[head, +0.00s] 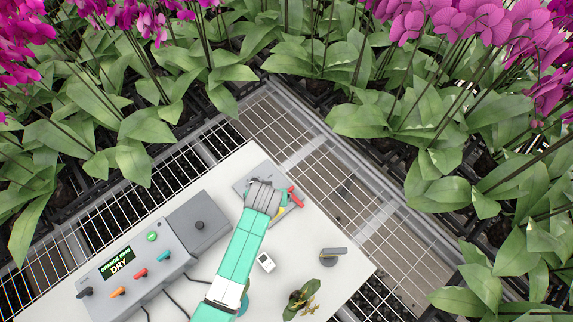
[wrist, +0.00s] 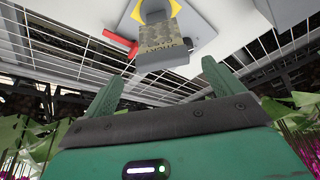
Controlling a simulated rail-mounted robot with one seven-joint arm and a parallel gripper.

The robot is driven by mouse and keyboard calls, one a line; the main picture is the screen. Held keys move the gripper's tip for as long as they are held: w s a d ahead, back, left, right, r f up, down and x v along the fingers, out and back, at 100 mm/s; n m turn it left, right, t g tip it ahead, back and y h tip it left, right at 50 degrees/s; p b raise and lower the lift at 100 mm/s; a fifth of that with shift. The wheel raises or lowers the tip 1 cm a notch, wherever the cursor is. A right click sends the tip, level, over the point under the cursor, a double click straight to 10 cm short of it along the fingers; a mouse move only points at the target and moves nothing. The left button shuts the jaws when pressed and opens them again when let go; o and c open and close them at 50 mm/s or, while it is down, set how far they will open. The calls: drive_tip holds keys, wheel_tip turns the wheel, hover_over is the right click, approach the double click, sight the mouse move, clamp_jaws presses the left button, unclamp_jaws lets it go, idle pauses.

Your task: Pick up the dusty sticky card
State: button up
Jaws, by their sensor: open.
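A speckled, dull beige panel with dark lettering, seemingly the dusty sticky card (wrist: 158,36), shows at the top of the wrist view. A yellow piece (wrist: 173,5) with a grey round part lies beyond it, and a grey block (wrist: 162,59) is on its near side. My gripper (wrist: 162,72) is open, its green fingers apart and empty, with the panel just beyond the fingertips. In the head view my gripper (head: 265,197) hangs over a grey plate (head: 249,173) on the white table and hides the card; only a yellow sliver (head: 280,212) shows.
A red handle (head: 296,196) sticks out right of my gripper. A grey control box (head: 133,264) reading "DRY" stands left on the white table (head: 345,287). A small white device (head: 265,262), a grey knobbed object (head: 333,256) and a small plant (head: 299,299) stand nearby. Orchids surround the table.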

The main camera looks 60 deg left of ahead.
drive_tip(key=x, duration=0.4)
drive_tip(key=b+x, duration=0.1)
drive_tip(key=x, duration=0.2)
drive_tip(key=shift+s+f, duration=0.2)
drive_tip(key=shift+f, duration=0.25)
drive_tip(key=shift+c, duration=0.4)
drive_tip(key=c, duration=1.3)
drive_tip(key=shift+r, duration=0.15)
